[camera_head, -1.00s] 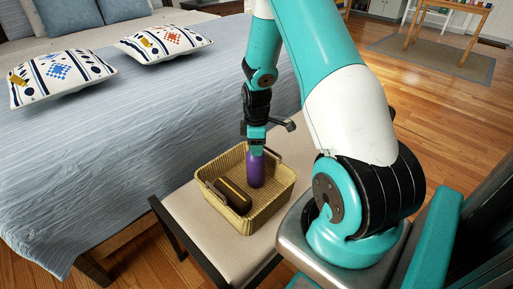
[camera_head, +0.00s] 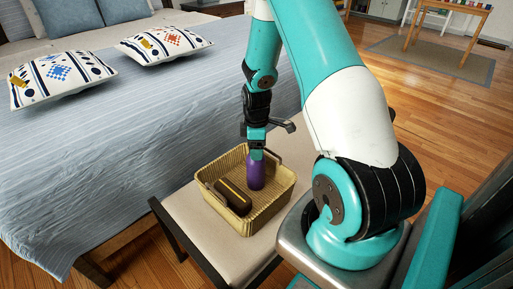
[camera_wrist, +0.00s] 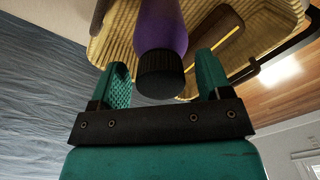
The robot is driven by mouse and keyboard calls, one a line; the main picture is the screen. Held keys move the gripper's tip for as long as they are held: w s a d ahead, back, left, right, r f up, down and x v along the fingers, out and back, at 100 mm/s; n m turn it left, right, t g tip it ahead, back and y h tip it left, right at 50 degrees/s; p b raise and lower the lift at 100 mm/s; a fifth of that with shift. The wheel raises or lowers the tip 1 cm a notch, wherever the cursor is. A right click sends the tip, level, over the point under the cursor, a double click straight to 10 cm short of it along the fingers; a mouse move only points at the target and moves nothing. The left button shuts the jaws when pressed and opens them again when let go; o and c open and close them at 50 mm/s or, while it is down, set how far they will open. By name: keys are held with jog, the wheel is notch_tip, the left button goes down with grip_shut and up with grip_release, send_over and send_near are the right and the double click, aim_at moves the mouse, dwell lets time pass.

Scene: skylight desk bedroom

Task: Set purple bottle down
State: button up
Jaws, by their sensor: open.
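The purple bottle (camera_head: 256,172) with a black cap stands in the wicker basket (camera_head: 262,220), toward its back right side. My gripper (camera_head: 256,152) is just above the bottle. In the wrist view the bottle (camera_wrist: 160,30) and its cap lie between the two teal fingers of my gripper (camera_wrist: 160,88), with a gap on each side. The fingers are open and hold nothing. The bottle's base is hidden in the head view by the basket's depth.
A dark brown item with a yellow stripe (camera_head: 233,197) lies in the basket's left part. The basket stands on a cream-topped bench (camera_head: 190,212) beside the bed (camera_head: 110,150). Two patterned pillows (camera_head: 165,42) lie on the bed.

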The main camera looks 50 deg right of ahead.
notch_tip(320, 180, up, 11)
jog(key=p, duration=0.1)
jog(key=a+r+t+y, duration=0.1)
jog(key=a+r, duration=0.7)
jog(key=a, duration=0.6)
jog(key=s+a+r+y, duration=0.1)
jog(key=s+a+r, duration=0.2)
jog(key=s+a, duration=0.3)
jog(key=s+a+r+m+y, duration=0.1)
jog(key=s+a+r, duration=0.2)
jog(key=s+a, duration=0.3)
jog(key=s+a+r+g+y, duration=0.1)
jog(key=s+a+r, duration=0.2)
jog(key=s+a, duration=0.2)
jog(key=shift+s+a, duration=0.4)
jog(key=shift+a, duration=0.65)
jog(key=shift+r, duration=0.1)
